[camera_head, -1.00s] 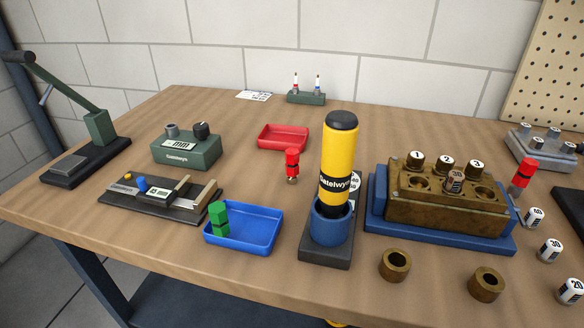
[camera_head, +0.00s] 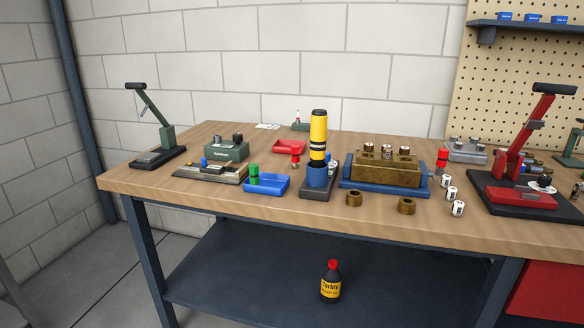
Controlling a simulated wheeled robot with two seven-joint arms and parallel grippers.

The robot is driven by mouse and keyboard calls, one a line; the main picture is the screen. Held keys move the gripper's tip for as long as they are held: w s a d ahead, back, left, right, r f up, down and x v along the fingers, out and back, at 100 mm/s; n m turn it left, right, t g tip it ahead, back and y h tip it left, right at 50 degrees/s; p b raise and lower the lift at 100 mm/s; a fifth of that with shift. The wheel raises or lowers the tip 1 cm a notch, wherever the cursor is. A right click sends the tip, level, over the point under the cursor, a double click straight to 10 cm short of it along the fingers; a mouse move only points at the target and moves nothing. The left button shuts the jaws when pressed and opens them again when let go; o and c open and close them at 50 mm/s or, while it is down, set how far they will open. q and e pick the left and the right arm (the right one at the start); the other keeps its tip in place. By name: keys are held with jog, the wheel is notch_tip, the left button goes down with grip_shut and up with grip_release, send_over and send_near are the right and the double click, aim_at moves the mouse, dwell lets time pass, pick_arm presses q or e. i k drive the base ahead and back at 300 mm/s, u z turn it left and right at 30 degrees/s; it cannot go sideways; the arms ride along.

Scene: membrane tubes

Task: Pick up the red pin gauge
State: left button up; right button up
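Two small red pieces with a dark band stand on the workbench, and either may be the red pin gauge. One red piece (camera_head: 295,160) stands at the front right of the red tray (camera_head: 284,147). The other red piece (camera_head: 441,159) stands just right of the brass block, near the white numbered cylinders. A similar green piece (camera_head: 254,173) is in the blue tray (camera_head: 276,185). Neither of my grippers is in view.
A yellow cylinder (camera_head: 318,138) stands upright in a blue holder. A brass block (camera_head: 372,171) sits on a blue base, with two brass rings (camera_head: 354,198) in front. A red press (camera_head: 520,165) stands right. A bottle (camera_head: 331,283) is on the lower shelf.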

aim_at(294, 148)
jog(key=u, duration=0.75)
jog(key=i, duration=1.75)
jog(key=z, duration=0.35)
